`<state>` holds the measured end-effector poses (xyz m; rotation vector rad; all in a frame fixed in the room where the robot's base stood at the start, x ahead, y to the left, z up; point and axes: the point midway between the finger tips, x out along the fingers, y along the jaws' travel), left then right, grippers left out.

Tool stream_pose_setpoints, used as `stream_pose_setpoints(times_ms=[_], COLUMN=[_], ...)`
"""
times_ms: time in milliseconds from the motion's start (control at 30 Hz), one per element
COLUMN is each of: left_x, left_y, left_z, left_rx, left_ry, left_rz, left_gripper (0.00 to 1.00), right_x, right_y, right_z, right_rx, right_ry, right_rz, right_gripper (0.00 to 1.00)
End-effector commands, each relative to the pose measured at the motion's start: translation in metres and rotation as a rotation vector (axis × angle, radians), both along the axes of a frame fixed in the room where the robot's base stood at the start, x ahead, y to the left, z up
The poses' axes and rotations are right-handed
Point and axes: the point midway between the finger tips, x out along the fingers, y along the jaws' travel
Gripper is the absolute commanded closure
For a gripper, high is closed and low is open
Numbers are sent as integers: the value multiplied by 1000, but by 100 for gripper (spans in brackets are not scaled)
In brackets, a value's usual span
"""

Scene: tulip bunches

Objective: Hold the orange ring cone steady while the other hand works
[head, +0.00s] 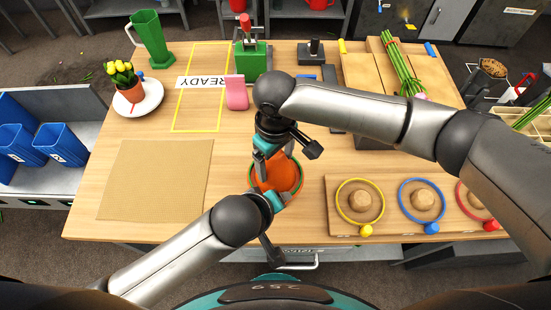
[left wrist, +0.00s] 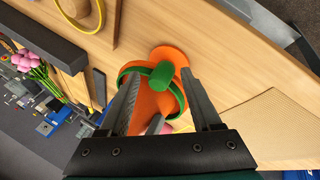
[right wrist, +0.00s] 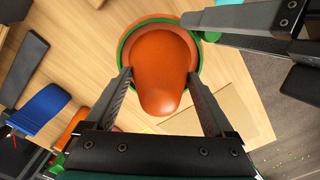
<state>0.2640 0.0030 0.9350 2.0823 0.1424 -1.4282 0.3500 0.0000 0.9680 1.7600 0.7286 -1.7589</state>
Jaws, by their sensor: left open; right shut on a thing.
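The orange cone (head: 283,174) stands on the wooden table near its front middle, partly hidden by my arms. A green ring (right wrist: 123,45) lies around the cone low down; its green tab (left wrist: 161,76) shows in the left wrist view. My right gripper (right wrist: 158,78) reaches down from above, shut on the cone, one finger on each side of it. My left gripper (left wrist: 160,78) is open, its fingers spread on either side of the green tab and cone. Whether they touch the ring cannot be told.
A wooden board (head: 335,222) at right carries yellow (head: 341,190), blue (head: 402,190) and red rings around wooden knobs. A tan mat (head: 155,180) lies at left. A potted tulip plant (head: 128,90), green pitcher (head: 150,40) and pink block (head: 236,93) stand farther back.

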Motion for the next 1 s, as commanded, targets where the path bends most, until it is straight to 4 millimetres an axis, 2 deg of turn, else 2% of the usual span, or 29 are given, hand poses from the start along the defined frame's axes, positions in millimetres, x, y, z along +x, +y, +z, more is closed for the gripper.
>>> stream_pose_setpoints(times_ms=[200, 533, 900, 1000], left_x=[6, 5, 4, 4], left_y=[-3, -2, 0, 0], left_z=[-12, -16, -17, -17], left_rx=[2, 7, 14, 14], left_ry=[0, 4, 9, 10], left_rz=[1, 1, 1, 1], left_gripper=[35, 35, 77, 77], right_x=[0, -1, -1, -1], right_y=[0, 1, 1, 1], right_z=[0, 0, 0, 0], right_rx=[0, 2, 4, 4], right_ry=[0, 2, 2, 2], right_rz=[0, 0, 1, 1], right_gripper=[69, 69, 69, 69])
